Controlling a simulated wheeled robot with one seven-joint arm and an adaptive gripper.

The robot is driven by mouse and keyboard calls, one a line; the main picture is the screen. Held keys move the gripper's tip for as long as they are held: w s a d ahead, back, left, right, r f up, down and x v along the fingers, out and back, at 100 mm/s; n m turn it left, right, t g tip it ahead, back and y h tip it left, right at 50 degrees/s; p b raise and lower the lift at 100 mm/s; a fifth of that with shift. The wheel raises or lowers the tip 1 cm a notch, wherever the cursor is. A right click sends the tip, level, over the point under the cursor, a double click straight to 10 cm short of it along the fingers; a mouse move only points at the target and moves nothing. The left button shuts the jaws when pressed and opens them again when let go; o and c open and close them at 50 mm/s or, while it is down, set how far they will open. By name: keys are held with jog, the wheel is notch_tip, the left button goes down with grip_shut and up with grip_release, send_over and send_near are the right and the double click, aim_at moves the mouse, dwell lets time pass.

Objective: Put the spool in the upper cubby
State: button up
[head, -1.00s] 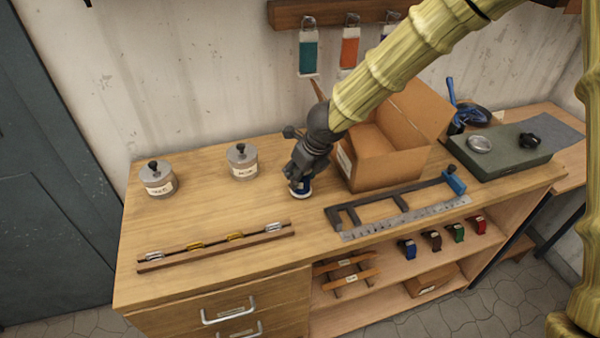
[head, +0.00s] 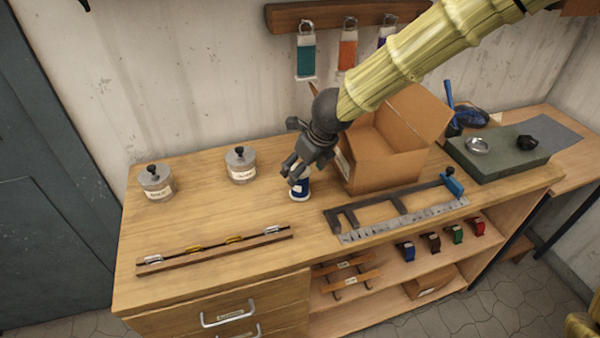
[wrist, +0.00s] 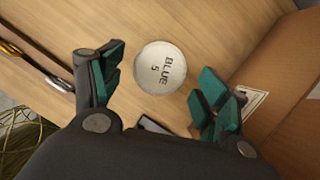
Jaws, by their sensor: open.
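The spool (head: 299,190) stands upright on the workbench, left of the cardboard box. It is blue below a pale top; in the wrist view its round white top (wrist: 160,68) reads "BLUE 5". My gripper (head: 292,172) is just above the spool, tilted down towards it. In the wrist view my gripper (wrist: 155,90) is open, with one green-padded finger on each side of the spool's top and gaps between. It holds nothing. Below the worktop is an open shelf with small coloured items; I cannot tell which space is the upper cubby.
An open cardboard box (head: 384,166) stands close to the right of my gripper. A dark metal frame (head: 385,213) lies at the front right, and a wooden rack with clips (head: 215,250) at the front left. Two lidded jars (head: 240,166) (head: 156,183) stand at the back left.

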jog(key=v, duration=0.7)
jog(key=shift+r, duration=0.3)
jog(key=shift+s, duration=0.1)
